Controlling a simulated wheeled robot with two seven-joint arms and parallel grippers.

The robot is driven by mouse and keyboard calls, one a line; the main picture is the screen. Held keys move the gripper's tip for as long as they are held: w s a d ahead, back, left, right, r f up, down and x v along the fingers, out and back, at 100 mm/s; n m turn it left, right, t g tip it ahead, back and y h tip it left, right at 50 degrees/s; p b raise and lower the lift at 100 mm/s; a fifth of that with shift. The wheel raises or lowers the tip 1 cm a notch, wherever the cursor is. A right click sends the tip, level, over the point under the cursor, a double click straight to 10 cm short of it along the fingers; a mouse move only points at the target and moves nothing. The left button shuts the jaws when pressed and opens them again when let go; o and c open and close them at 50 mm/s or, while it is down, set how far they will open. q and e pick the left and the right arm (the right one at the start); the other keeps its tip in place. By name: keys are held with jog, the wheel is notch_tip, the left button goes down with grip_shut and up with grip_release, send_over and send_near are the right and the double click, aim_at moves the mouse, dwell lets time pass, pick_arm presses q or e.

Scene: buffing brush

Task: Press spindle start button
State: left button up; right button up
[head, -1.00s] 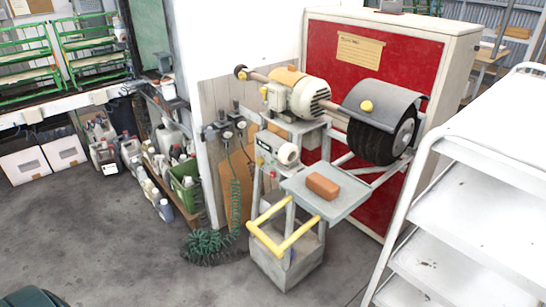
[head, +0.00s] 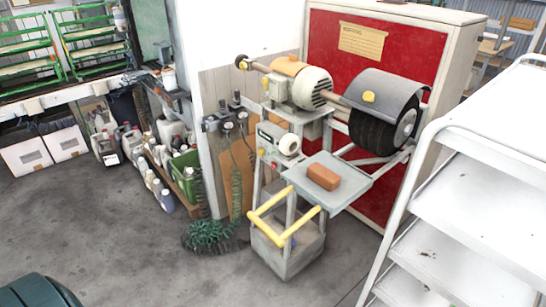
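The buffing machine stands in the middle of the head view. Its motor (head: 301,86) drives a spindle shaft (head: 257,67) on the left and a black buffing wheel (head: 374,135) under a grey guard (head: 380,92) on the right. Below the motor is a control box (head: 269,138) with a round white part (head: 289,144) on its front and small marks too small to tell apart. I cannot make out which is the spindle start button. Neither of my grippers is in view.
A grey tray (head: 350,192) with a brown block (head: 323,177) sits in front of the machine, above a yellow handle frame (head: 258,224). A white shelf rack (head: 475,210) stands at right. Coiled green hose (head: 208,237) lies on the floor.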

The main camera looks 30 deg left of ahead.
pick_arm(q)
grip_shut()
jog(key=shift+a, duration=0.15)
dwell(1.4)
